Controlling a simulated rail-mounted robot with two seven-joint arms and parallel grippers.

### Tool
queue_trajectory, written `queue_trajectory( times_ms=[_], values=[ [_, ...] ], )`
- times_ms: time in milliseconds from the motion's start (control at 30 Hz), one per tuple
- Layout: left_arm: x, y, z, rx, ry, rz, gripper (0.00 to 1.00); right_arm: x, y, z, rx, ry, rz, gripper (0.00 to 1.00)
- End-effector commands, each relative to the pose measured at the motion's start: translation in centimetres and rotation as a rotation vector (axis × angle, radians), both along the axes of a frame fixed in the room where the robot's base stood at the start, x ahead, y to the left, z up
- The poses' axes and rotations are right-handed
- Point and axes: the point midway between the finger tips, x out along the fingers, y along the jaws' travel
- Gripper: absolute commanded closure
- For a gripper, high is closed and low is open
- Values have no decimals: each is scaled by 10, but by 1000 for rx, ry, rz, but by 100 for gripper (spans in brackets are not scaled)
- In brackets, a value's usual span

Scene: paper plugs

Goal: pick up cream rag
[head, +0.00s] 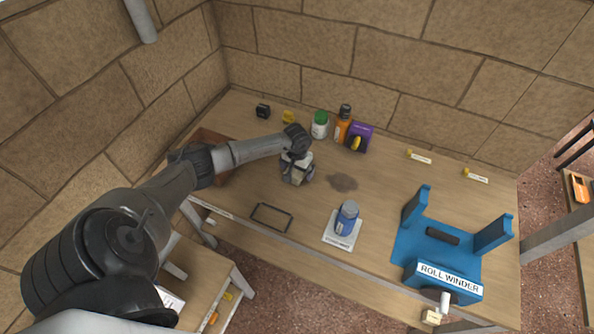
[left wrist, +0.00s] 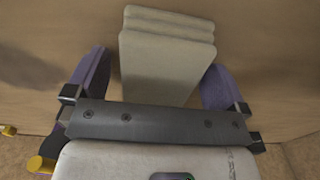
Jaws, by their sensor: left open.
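The cream rag (left wrist: 165,52) is a folded, layered pad lying on the wooden table, seen in the left wrist view. My left gripper (left wrist: 155,78) is open, with one purple-padded finger on each side of the rag. The rag's near part lies between the fingers, and its far folded end extends beyond them. Whether the fingers touch it is not clear. In the head view my left gripper (head: 297,178) points down at the table's middle left and mostly hides the rag. My right gripper is not in view.
Behind the gripper stand a green-capped jar (head: 320,124), an orange bottle (head: 342,130) and a purple box (head: 361,135). A blue roll winder (head: 445,278) is at right. A blue jar (head: 346,218) stands on a white card, and a dark frame (head: 271,217) lies near the front edge.

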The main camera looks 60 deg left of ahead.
Motion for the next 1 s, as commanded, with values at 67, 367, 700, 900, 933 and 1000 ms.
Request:
queue_trajectory(
  times_ms=[67,367,700,900,933,1000],
  values=[
    [0,0,0,0,0,0,0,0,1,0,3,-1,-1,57],
    [0,0,0,0,0,0,24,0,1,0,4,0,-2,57],
    [0,0,1,1,-1,0,51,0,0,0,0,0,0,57],
    [0,0,2,1,-1,0,52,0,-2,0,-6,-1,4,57],
    [0,0,2,1,-2,0,52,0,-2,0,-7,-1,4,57],
    [1,1,6,2,-2,-1,52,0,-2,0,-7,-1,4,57]
  ],
)
